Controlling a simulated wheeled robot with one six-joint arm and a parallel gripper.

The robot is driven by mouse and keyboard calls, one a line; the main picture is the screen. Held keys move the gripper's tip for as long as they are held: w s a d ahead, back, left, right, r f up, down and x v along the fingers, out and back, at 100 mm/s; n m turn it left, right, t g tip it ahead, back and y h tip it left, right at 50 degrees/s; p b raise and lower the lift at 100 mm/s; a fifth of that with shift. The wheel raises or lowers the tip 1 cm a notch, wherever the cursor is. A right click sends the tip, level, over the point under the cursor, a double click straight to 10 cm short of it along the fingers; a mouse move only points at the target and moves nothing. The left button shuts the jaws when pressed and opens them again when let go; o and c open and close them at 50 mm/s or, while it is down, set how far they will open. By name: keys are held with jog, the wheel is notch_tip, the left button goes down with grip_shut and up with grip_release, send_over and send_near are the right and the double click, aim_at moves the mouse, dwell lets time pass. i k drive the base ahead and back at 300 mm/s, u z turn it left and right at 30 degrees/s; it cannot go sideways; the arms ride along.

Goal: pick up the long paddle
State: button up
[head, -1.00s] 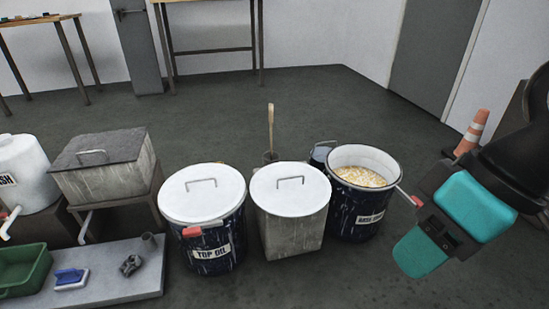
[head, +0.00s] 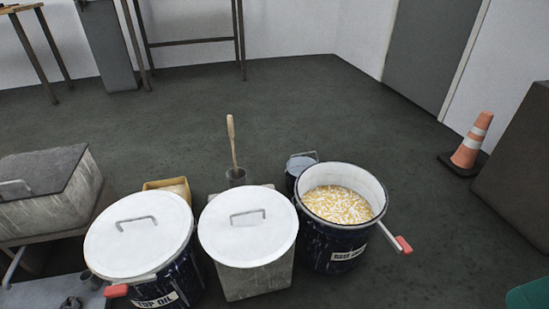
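The long paddle shows as a pale wooden handle (head: 232,142) standing nearly upright, leaning slightly, in a small dark pot (head: 237,177) behind the middle lidded bin (head: 249,228). Its lower end is hidden inside the pot. Only a teal corner of my gripper (head: 530,294) shows at the bottom right edge, far to the right of the paddle and apart from it. Its fingertips are out of frame, so its opening is hidden.
A drum labelled top oil (head: 140,235) stands left of the middle bin. An open drum (head: 340,215) of yellow-white pieces stands right, its red-tipped handle sticking out. A small bucket (head: 300,170) and yellow tub (head: 168,189) are behind. Floor beyond is clear; a cone (head: 470,142) stands right.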

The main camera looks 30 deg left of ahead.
aim_at(229, 118)
jog(key=i, duration=0.75)
jog(key=u, duration=0.85)
jog(key=i, duration=0.5)
jog(key=u, duration=0.5)
